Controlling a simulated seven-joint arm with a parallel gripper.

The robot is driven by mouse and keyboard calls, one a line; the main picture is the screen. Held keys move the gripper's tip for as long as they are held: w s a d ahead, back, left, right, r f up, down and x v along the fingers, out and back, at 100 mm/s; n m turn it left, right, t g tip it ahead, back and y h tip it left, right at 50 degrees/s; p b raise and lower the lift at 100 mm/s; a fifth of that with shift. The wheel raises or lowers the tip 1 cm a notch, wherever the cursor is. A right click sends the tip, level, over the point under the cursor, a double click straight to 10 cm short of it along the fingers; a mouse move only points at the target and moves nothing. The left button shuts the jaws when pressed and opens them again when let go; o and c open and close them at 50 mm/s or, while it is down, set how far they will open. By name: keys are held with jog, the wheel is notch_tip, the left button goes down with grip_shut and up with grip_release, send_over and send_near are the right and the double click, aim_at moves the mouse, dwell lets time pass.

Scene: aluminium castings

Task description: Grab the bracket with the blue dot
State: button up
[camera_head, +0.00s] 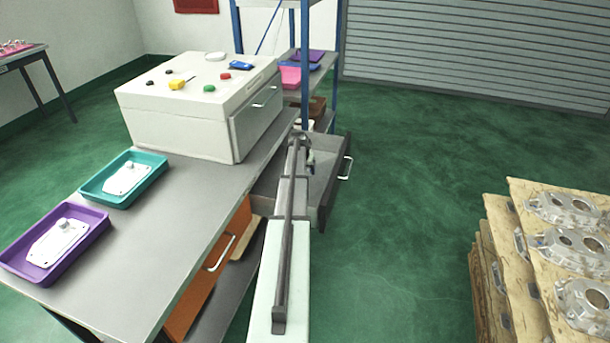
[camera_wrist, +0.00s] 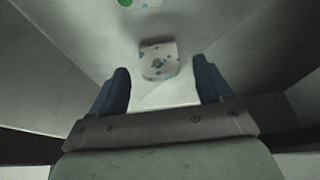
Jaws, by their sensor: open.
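In the wrist view my gripper (camera_wrist: 162,78) is open, with a dark blue finger on each side. Between and just beyond the fingertips is a pale block with blue and teal speckles (camera_wrist: 158,60), with a white surface below it. I cannot tell for certain whether this is the bracket with the blue dot. A pale piece with a green dot (camera_wrist: 138,3) is cut off at the top edge. In the head view my arm reaches to the open grey drawer (camera_head: 322,207); the gripper is small there and largely hidden by the arm.
White plates lie in a purple tray (camera_head: 92,215) and a teal tray (camera_head: 158,161) on the grey bench (camera_head: 185,225). A white cabinet (camera_head: 180,122) stands behind with small coloured items on top. An orange drawer (camera_head: 205,285) is below. Pallets of castings (camera_head: 520,245) stand right; green floor between is clear.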

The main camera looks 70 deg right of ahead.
jog(key=shift+x, duration=1.05)
jog(key=shift+c, duration=0.2)
jog(key=c, duration=1.1)
